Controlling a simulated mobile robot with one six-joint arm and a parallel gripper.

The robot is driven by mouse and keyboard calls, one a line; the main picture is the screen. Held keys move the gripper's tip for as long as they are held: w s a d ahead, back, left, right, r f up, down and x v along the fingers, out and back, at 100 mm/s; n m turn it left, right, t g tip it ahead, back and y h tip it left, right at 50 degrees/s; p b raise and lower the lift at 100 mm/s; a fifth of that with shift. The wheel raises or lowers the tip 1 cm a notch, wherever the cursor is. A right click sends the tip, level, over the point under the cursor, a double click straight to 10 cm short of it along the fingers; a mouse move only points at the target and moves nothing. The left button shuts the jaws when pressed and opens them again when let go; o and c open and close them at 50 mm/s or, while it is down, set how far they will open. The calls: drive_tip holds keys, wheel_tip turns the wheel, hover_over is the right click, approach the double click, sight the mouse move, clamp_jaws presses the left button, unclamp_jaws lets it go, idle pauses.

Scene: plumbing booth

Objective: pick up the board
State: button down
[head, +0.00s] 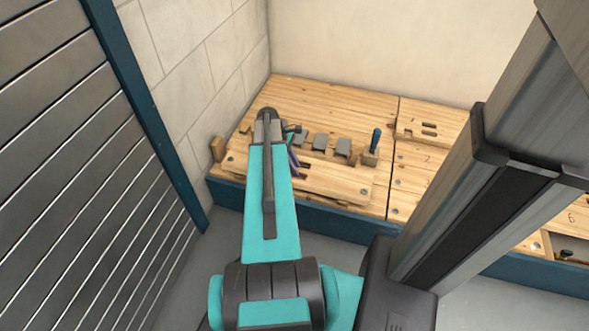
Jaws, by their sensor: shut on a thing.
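The board (340,186) is a pale wooden plank with dark slots and a round bolt-like spot near each end. It lies at or just above the front of the left workbench; I cannot tell whether it touches the bench. My gripper (297,167) is mostly hidden behind my teal forearm. Only a dark sliver of it shows to the right of the arm, at the board's slots near its middle. It is shut on the board, though the fingertips and the grip itself are hard to make out.
Behind the board, several grey blocks (319,141) stand in a row on the wooden bench (340,100). A blue-handled tool (376,140) stands in a wooden holder at their right. Another slotted board (425,128) lies on the right bench. A block wall (190,60) closes the left side.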

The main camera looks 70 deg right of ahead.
wheel_tip(320, 180, up, 4)
drive_tip(key=shift+s+r+p, duration=0.1)
drive_tip(key=shift+s+p, duration=0.05)
drive_tip(key=shift+p, duration=0.95)
drive_tip(key=p, duration=0.3)
hover_over(323, 189)
drive_tip(key=shift+r, duration=0.4)
drive_tip(key=shift+s+a, duration=0.3)
drive_tip(key=shift+s, duration=0.55)
